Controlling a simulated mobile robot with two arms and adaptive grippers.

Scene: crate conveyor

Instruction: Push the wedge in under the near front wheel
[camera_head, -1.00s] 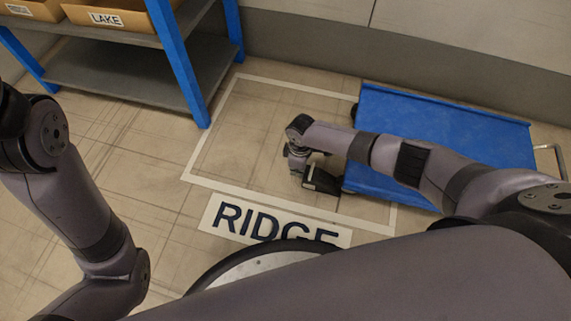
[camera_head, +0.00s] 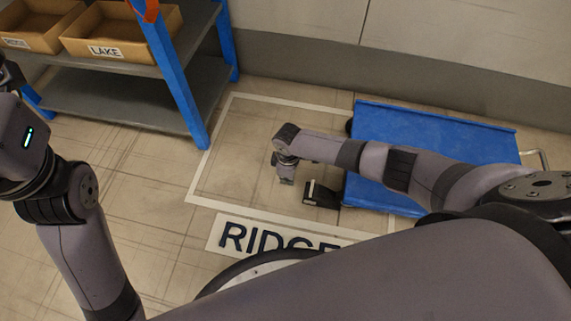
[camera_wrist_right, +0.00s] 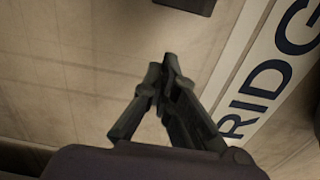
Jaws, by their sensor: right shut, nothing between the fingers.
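The wedge (camera_head: 321,196) is a small black block with a pale face. It lies on the floor against the near left corner of the blue cart (camera_head: 440,143). The near front wheel is hidden behind the wedge and cart edge, so I cannot tell whether they touch. My right gripper (camera_head: 286,180) points down, left of the wedge, with a gap between them. It is shut and empty; its fingertips show in the right wrist view (camera_wrist_right: 172,62). A dark block, probably the wedge (camera_wrist_right: 188,4), is cut off at that view's top edge.
A white floor outline (camera_head: 215,150) surrounds clear floor left of the cart. A "RIDGE" floor label (camera_head: 232,236) lies in front. A blue-posted shelf (camera_head: 120,98) with cardboard bins (camera_head: 150,42) stands at the back left. A grey wall (camera_head: 300,75) runs behind.

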